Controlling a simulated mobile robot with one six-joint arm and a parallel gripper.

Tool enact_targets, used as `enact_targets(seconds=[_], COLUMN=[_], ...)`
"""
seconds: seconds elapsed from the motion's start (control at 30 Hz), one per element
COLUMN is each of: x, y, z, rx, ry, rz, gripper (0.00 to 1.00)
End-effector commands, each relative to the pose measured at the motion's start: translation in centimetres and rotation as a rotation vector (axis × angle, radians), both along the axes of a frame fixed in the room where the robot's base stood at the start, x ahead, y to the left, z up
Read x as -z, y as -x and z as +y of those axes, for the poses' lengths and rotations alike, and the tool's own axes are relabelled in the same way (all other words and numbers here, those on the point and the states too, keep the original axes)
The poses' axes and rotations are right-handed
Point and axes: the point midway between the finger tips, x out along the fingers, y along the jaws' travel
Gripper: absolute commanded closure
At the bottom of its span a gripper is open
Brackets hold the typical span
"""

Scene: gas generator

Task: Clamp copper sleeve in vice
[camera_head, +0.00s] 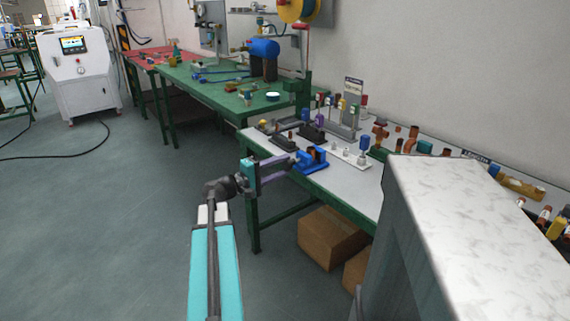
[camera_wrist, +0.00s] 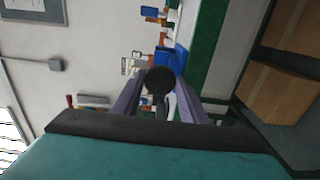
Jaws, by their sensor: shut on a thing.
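A blue vice (camera_head: 314,160) stands at the near edge of the grey-topped bench. It also shows in the wrist view (camera_wrist: 180,56), just beyond my fingertips. My gripper (camera_head: 292,162) reaches the vice from the left, its long purple-grey fingers level. In the wrist view my gripper (camera_wrist: 160,82) is shut on a dark round knob (camera_wrist: 160,79) in front of the vice. The knob looks like the end of the vice's screw handle. I cannot make out whether a copper sleeve sits between the vice jaws. Copper-coloured fittings (camera_head: 381,133) stand farther right on the bench.
The grey bench (camera_head: 349,178) holds several small tools and stands behind the vice. A green bench (camera_head: 225,98) with a blue tank (camera_head: 264,47) lies farther back. Cardboard boxes (camera_head: 331,238) sit under the bench. A marble-topped block (camera_head: 463,200) fills the right foreground.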

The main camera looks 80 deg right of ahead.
Motion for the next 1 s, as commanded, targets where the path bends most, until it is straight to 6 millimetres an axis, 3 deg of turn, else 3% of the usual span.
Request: enact_targets(seconds=[1.0], x=[0.13], y=[0.00], z=[0.01], rx=[0.000], ry=[0.048], rz=[-0.046], gripper=[0.84])
